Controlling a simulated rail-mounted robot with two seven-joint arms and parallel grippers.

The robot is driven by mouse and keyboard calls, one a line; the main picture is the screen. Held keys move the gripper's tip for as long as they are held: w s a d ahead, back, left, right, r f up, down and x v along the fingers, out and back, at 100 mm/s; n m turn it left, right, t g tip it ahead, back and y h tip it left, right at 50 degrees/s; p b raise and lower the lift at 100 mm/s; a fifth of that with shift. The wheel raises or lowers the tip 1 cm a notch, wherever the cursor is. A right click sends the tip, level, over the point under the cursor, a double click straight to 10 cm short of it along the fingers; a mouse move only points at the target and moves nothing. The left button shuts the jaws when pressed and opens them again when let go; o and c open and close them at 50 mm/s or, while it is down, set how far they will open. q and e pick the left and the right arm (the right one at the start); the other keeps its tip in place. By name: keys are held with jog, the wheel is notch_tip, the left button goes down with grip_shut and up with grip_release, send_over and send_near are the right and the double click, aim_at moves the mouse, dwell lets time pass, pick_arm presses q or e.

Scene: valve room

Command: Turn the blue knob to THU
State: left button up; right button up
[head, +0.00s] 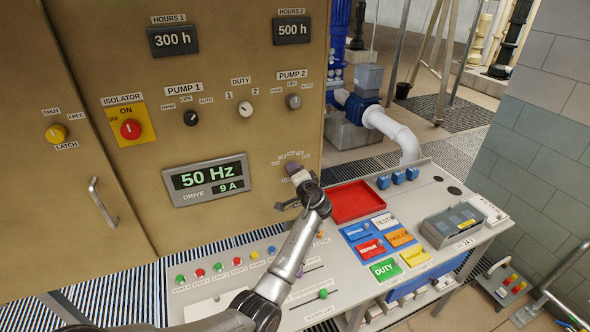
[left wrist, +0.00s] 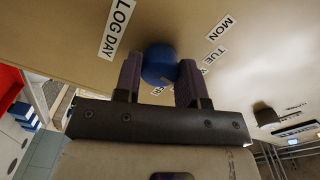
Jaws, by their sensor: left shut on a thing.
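The blue knob (left wrist: 158,62) sits on the tan cabinet face in the left wrist view. My left gripper (left wrist: 159,74) has one finger on each side of it and is shut on it. Day labels curve around the knob; MON (left wrist: 219,28) and TUE (left wrist: 214,57) are readable, while others are partly hidden by a finger. The LOG DAY plate (left wrist: 117,28) is beside the knob. In the head view my left gripper (head: 299,179) reaches the lower right of the cabinet and hides most of the knob. I cannot tell which day the knob points to. My right gripper is not in view.
The tan cabinet (head: 235,110) carries other knobs and a red isolator (head: 130,129). Below it, a grey desk (head: 430,178) holds a red tray (head: 355,202), coloured plates, buttons and a grey box (head: 452,225). A cabinet handle (head: 102,202) sticks out at left.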

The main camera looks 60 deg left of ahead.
pick_arm(q)
jog(key=m+p, duration=0.2)
jog(key=m, duration=0.2)
jog(key=shift+m+p, duration=0.3)
dwell(0.3)
jog(key=o, duration=0.9)
